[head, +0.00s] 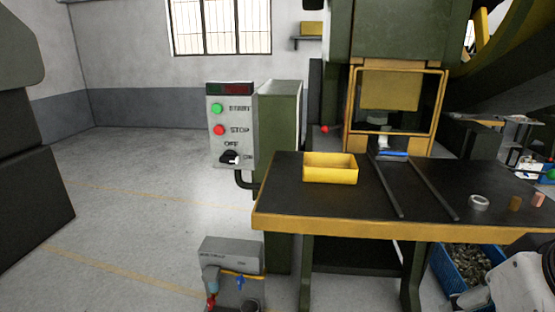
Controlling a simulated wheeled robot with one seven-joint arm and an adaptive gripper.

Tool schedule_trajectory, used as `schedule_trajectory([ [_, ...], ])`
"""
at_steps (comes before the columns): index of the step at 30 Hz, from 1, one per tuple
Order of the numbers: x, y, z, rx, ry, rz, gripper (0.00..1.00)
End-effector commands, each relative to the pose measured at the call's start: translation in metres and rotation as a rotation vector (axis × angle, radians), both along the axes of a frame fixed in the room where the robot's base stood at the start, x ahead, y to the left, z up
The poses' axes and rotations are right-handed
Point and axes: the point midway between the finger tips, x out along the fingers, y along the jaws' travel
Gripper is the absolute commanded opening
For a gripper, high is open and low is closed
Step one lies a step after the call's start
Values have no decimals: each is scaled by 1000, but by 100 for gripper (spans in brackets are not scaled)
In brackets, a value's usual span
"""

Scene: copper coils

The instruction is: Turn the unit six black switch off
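A grey control panel (216,103) stands left of the press, facing me. Its black rotary switch (228,157) is low on the panel, below the green START button (217,108) and the red STOP button (219,130). OFF is printed above the switch and ON to its right. The switch's white mark appears to point right, toward ON. The dark display (230,88) on top has red text too small to read, so I cannot confirm a unit number. My gripper is not in view; a white rounded part at the lower right looks like my arm.
A yellow-edged black table (345,215) with a yellow tray (331,175) stands right of the panel. A small grey box (232,252) with coloured fittings is below the panel. Left of it, the floor (140,185) is clear. A blue crate (455,268) sits lower right.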

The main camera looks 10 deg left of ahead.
Motion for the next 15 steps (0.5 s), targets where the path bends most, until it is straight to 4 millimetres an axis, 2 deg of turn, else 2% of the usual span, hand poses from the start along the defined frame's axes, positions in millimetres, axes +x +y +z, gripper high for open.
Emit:
schedule_trajectory([
  [5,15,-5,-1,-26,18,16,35],
  [8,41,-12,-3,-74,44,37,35],
  [15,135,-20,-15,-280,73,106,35],
])
